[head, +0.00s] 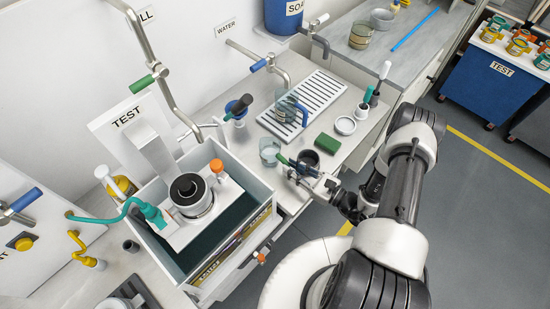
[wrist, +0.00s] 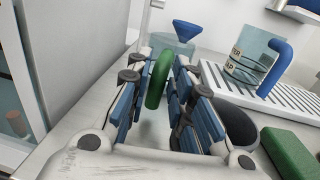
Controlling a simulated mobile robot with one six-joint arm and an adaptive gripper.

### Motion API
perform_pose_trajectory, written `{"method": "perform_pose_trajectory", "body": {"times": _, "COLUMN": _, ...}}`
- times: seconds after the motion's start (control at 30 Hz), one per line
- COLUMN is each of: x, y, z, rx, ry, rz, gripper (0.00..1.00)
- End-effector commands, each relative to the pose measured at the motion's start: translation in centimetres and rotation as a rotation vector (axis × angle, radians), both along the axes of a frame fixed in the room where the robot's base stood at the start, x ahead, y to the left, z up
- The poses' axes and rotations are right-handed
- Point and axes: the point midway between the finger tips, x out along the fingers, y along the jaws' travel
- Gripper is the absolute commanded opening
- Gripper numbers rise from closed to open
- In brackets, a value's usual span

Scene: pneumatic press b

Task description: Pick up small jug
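The small jug (head: 269,150) is a clear vessel with a green handle, standing on the counter in front of the drain rack in the head view. My gripper (head: 292,168) is at its handle side. In the wrist view the green handle (wrist: 157,78) stands upright between the two blue-padded fingers of my gripper (wrist: 160,100). The fingers are apart, with a gap showing on both sides of the handle. The jug's clear body is hard to make out behind the handle and fingers.
A dark cup (head: 309,159) stands close beside my gripper. A larger blue-handled jug (wrist: 249,62) stands on the drain rack (head: 319,91).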

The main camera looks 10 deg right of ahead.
Motion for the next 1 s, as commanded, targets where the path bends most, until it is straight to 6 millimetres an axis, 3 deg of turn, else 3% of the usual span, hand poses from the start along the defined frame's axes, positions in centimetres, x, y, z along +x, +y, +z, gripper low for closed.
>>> {"method": "perform_pose_trajectory", "body": {"times": 0.27, "x": 0.26, "y": 0.19, "z": 0.02, "rx": 0.000, "ry": 0.000, "rz": -0.002, "gripper": 0.21}}
{"method": "perform_pose_trajectory", "body": {"times": 0.6, "x": 0.24, "y": 0.19, "z": 0.02, "rx": 0.000, "ry": 0.000, "rz": -0.001, "gripper": 0.00}}
{"method": "perform_pose_trajectory", "body": {"times": 1.0, "x": 0.23, "y": 0.17, "z": 0.04, "rx": 0.001, "ry": -0.001, "rz": -0.001, "gripper": 0.00}}
